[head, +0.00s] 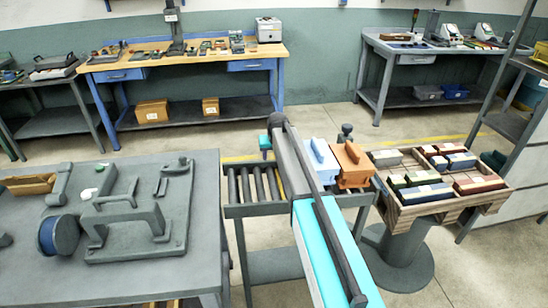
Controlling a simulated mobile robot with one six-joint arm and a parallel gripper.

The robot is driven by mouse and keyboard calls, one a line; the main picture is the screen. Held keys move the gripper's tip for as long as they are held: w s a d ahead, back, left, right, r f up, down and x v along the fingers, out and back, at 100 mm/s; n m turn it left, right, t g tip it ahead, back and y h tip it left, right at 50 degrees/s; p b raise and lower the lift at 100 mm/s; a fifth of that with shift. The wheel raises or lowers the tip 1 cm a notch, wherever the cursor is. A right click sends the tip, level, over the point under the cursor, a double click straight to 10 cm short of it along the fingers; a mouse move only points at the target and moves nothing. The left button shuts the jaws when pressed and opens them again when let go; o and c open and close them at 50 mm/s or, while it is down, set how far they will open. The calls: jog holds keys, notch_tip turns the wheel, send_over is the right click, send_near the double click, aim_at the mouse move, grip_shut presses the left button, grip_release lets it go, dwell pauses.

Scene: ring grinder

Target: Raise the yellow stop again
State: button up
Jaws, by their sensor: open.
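A thin yellow sliver (281,187), which may be the yellow stop, shows among the rollers of the grey roller conveyor (233,211), right beside my arm. Most of it is hidden behind my arm, so I cannot tell whether it is up or down. My grey and teal arm reaches from the bottom of the head view over the conveyor. A white-and-blue block (319,158) and an orange block (351,164) with handles stand on the conveyor, right of my arm.
A grey table (35,270) with a fixture plate and a blue spool (59,234) stands at left. A wooden tray (440,208) of coloured blocks sits on a pedestal at right. Benches line the back wall, with open floor before them.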

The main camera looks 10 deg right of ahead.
jog(key=shift+w+f, duration=0.1)
jog(key=shift+f, duration=0.05)
grip_shut()
jog(key=shift+r, duration=1.85)
grip_release()
jog(key=shift+r, duration=0.15)
